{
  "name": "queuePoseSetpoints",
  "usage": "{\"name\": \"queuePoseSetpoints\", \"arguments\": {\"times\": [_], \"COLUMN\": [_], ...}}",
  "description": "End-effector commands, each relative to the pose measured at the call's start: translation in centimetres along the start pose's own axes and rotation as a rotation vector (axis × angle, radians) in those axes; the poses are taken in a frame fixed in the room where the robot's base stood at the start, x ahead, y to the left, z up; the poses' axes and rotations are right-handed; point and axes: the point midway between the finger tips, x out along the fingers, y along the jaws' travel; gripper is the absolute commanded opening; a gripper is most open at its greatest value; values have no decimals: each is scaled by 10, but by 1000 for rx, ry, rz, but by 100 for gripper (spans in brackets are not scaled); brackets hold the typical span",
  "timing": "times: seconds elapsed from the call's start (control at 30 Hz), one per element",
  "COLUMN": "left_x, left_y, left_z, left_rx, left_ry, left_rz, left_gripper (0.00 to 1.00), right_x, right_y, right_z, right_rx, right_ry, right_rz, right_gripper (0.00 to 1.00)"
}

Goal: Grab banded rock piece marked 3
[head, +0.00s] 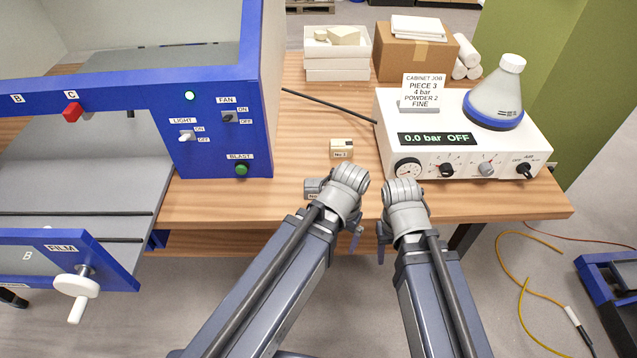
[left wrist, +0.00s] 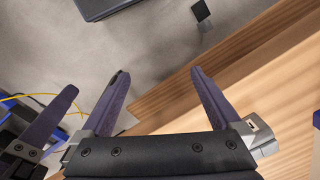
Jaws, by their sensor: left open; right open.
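A pale beige block (head: 341,149) with a label that seems to read "No.1" sits on the bench. A small grey piece (head: 313,187) lies nearer the front edge, partly hidden by my left arm; its number is not readable, and no piece clearly marked 3 shows. My left gripper (left wrist: 158,74) is open and empty in the left wrist view, pointing past the bench edge. My right gripper (head: 381,242) hangs before the bench's front edge in the head view; one finger also shows in the left wrist view. Both grippers are clear of the pieces.
A blue cabinet (head: 215,145) stands at left with its film drawer (head: 115,270) out. White trays (head: 336,72) and a cardboard box (head: 412,60) are behind.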

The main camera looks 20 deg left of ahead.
Motion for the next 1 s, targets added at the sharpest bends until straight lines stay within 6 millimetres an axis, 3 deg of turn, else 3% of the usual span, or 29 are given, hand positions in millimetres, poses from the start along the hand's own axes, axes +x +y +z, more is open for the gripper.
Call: {"name": "queuePoseSetpoints", "arguments": {"times": [0.27,0.7,0.77,1.0], "left_x": [-44,-120,-110,-110], "left_y": [-35,-109,-110,-113], "left_z": [-8,-16,-24,-49], "left_rx": [-87,-268,-196,188], "left_ry": [27,92,92,82], "left_rz": [25,69,67,55], "left_gripper": [98,98,98,98], "right_x": [-47,-126,-117,-116], "right_y": [4,12,11,11], "right_z": [3,7,7,7], "right_rx": [-1,-2,-2,-2], "right_ry": [0,0,0,0], "right_rz": [0,0,0,0], "right_gripper": [55,55,55,55]}}
